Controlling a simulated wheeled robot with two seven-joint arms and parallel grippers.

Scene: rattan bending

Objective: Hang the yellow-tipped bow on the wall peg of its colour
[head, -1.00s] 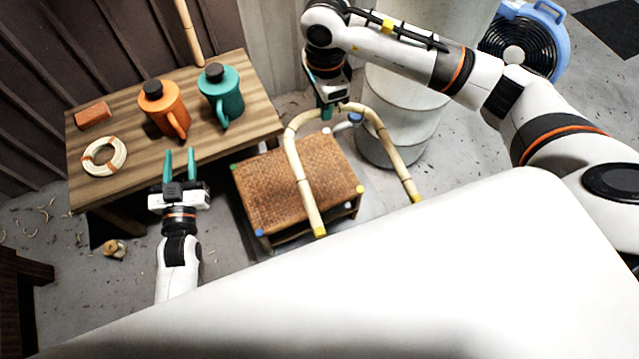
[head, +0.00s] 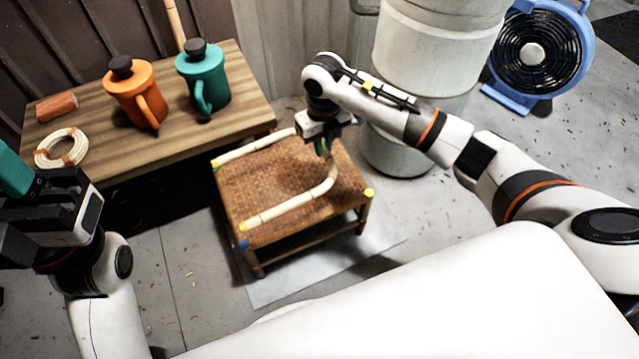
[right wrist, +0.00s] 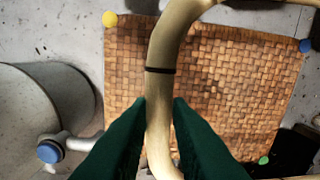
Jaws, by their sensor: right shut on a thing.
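The bow (head: 292,208) is a pale rattan U held over the woven stool, with its open ends toward the left. Its near end has a yellow tip (head: 243,227); the far end reaches the stool's green corner. My right gripper (head: 322,148) is shut on the bow at its curved part. In the right wrist view the bow (right wrist: 163,75) passes between the green fingers (right wrist: 160,125), with a dark band on it. My left gripper (head: 25,185) is at the left picture edge, partly cut off, away from the bow. No wall peg shows in these views.
The stool (head: 270,175) has coloured corners. A wooden table (head: 190,140) holds an orange jug (head: 135,95), a teal jug (head: 203,80), a rattan coil (head: 62,148) and an orange block (head: 57,107). A pale drum (head: 435,60) and a blue fan (head: 535,55) stand right.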

